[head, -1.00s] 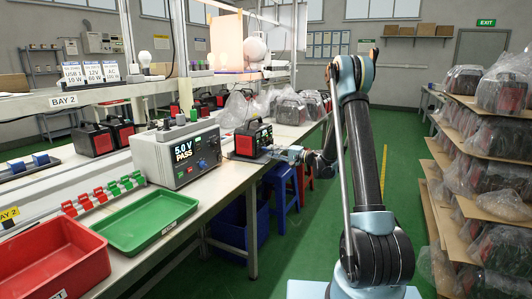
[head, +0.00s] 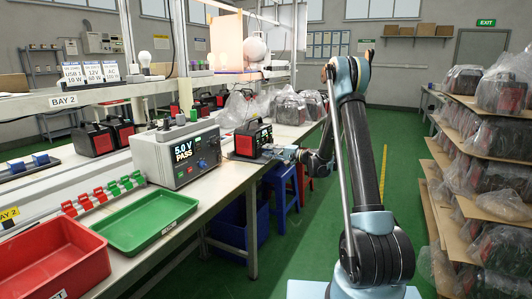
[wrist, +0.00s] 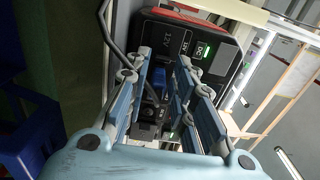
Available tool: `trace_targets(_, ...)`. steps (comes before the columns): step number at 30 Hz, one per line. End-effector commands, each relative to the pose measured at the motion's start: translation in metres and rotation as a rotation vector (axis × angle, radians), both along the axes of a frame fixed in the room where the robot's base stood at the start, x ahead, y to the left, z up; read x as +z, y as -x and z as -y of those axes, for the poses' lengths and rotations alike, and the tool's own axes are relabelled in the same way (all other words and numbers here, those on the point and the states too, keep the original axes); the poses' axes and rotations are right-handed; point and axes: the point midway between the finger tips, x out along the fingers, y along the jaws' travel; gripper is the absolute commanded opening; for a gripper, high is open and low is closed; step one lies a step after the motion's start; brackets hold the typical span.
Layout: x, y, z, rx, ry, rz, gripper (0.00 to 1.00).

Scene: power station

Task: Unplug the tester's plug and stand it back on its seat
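The tester (head: 176,155) is a grey box on the bench, its screen reading 5.0 V PASS. A black and red power station (head: 250,139) stands just right of it. My gripper (head: 275,152) is at the power station's right side, small in the head view. In the wrist view, the fingers of my gripper (wrist: 162,70) are apart, in front of the power station's socket face (wrist: 185,38), marked 12V and DC with a lit green spot. A blue plug-like piece (wrist: 158,78) and dark parts show between the fingers. A black cable (wrist: 104,28) curves in from the left. Contact is unclear; the plug's seat is not identifiable.
A green tray (head: 150,218) and a red bin (head: 50,262) stand at the bench's front. Blue stools (head: 282,190) stand below the bench edge near my arm. Shelves of wrapped units (head: 490,170) line the right; the green aisle between is clear.

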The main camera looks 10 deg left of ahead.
Motion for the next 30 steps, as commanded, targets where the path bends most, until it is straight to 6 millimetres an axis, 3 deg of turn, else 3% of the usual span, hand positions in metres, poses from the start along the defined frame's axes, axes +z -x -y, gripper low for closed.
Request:
trace_targets(5,0.0004,0.0,0.0,0.0,0.0,0.0,0.23)
trace_targets(9,0.0004,-0.0001,0.0,0.0,0.0,0.0,0.0)
trace_targets(30,0.0004,0.0005,0.0017,0.0,0.0,0.0,0.0)
